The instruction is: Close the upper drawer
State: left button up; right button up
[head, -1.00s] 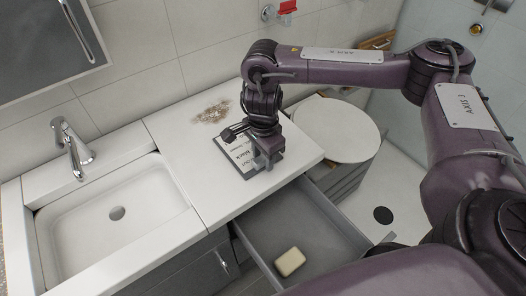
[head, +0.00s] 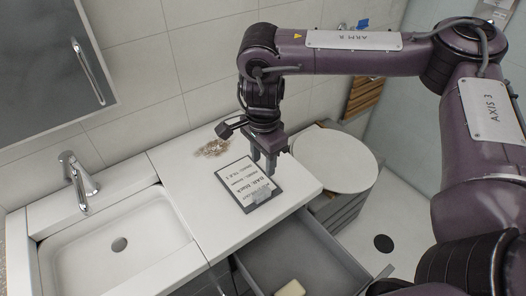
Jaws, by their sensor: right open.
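The upper drawer (head: 318,262) is grey and stands pulled out from under the white counter, to the right of the sink. A pale bar of soap (head: 290,288) lies inside it, cut by the bottom edge of the picture. The drawer's front is out of view below. My right gripper (head: 264,170) points down above the counter, near the framed sign. It is open, with nothing seen between its fingers, and is apart from the drawer. My left gripper is not in view.
A white sink (head: 75,258) with a chrome tap (head: 78,182) lies at left. A framed sign (head: 236,184) lies on the counter (head: 175,165) beside a patch of small brown bits (head: 214,147). A toilet with a round white lid (head: 335,158) stands right of the counter.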

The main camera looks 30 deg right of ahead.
aim_at(298, 247)
jog(key=k+l, duration=0.2)
jog(key=l, duration=0.2)
jog(key=k+l, duration=0.2)
jog(key=l, duration=0.2)
jog(key=k+l, duration=0.2)
jog(key=l, duration=0.2)
